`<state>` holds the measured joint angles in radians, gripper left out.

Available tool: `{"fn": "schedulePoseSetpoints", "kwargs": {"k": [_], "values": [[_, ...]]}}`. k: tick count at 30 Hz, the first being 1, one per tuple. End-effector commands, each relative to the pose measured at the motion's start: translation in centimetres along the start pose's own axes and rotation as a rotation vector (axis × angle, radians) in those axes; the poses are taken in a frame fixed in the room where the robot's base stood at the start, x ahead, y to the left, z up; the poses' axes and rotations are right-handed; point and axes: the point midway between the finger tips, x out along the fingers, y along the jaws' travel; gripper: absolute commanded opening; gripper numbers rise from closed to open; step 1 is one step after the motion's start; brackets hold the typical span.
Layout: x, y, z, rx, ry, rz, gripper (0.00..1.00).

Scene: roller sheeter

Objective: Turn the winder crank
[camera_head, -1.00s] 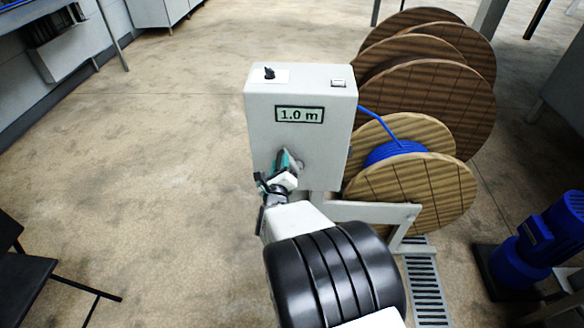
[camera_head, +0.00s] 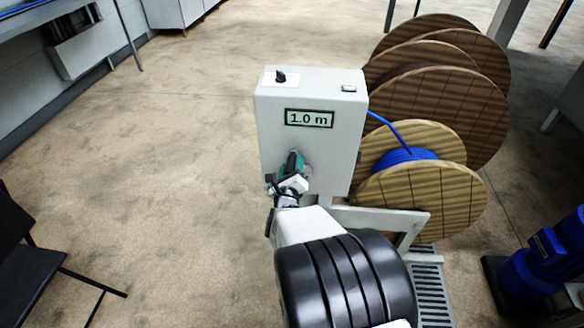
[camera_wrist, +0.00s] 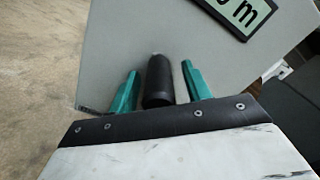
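The winder is a pale grey box (camera_head: 340,140) in the middle of the head view, with a display (camera_head: 309,118) reading 1.0 m. My gripper (camera_head: 291,165) is at the lower part of its front face and hides the crank in that view. In the wrist view, the black cylindrical crank handle (camera_wrist: 159,80) stands between the two teal fingers of my gripper (camera_wrist: 158,84). The fingers are open, with a narrow gap on each side of the handle. The crank arm is not seen.
A wooden drum with blue cable (camera_head: 430,195) is mounted right of the box on a grey frame (camera_head: 385,218). Several larger wooden drums (camera_head: 440,105) stand behind it. A blue motor-like machine (camera_head: 540,255) is at the lower right, a dark chair (camera_head: 30,255) at lower left.

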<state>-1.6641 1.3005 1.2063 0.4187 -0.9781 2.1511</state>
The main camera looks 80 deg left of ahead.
Motion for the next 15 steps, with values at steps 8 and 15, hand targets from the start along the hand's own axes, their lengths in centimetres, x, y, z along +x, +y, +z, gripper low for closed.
{"fn": "schedulePoseSetpoints", "kwargs": {"k": [8,15], "values": [[-2.7,0.1,0.1,0.000,0.000,0.003,0.49],[-6.5,0.0,0.0,0.000,0.002,0.001,0.49]]}}
